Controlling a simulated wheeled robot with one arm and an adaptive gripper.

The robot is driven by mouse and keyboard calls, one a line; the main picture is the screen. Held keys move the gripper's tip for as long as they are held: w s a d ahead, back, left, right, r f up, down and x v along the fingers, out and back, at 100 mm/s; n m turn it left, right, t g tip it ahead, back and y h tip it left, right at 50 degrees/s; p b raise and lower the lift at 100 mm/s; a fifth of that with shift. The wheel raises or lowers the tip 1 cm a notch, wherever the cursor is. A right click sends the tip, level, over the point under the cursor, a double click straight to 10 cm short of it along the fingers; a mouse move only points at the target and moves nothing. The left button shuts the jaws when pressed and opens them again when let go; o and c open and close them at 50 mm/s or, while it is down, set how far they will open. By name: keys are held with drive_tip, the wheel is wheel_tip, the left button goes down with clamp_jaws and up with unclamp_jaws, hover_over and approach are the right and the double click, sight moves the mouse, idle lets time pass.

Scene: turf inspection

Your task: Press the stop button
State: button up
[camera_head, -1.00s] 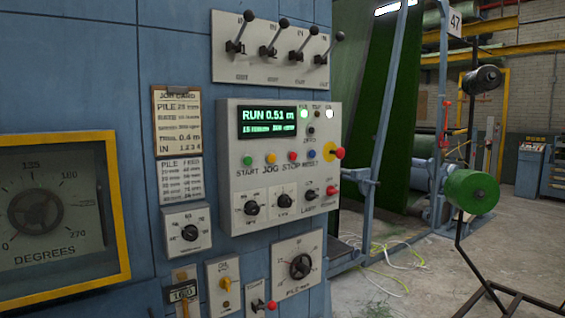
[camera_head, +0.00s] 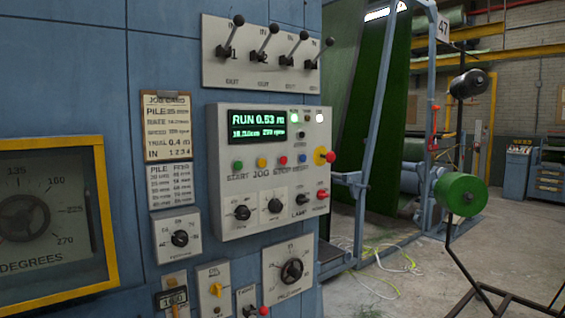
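The red button (camera_head: 283,160) above the STOP label sits on the grey control panel (camera_head: 232,205). It is third in the row, right of the green START button (camera_head: 237,165) and yellow JOG button (camera_head: 261,162), and left of the blue RESET button (camera_head: 302,158). A larger red knob (camera_head: 330,156) on a yellow base is at the panel's right edge. The green display (camera_head: 257,124) reads RUN 0.53 m, with smaller text below. My gripper is not in view.
A lever plate (camera_head: 267,75) with protruding levers is above the panel. A job card (camera_head: 167,127) reading TRIAL 0.4 m hangs to its left. Lower dials and switches jut out. At right, a green roll (camera_head: 461,194) stands on a thin dark frame, and loose cables (camera_head: 385,265) lie on the floor.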

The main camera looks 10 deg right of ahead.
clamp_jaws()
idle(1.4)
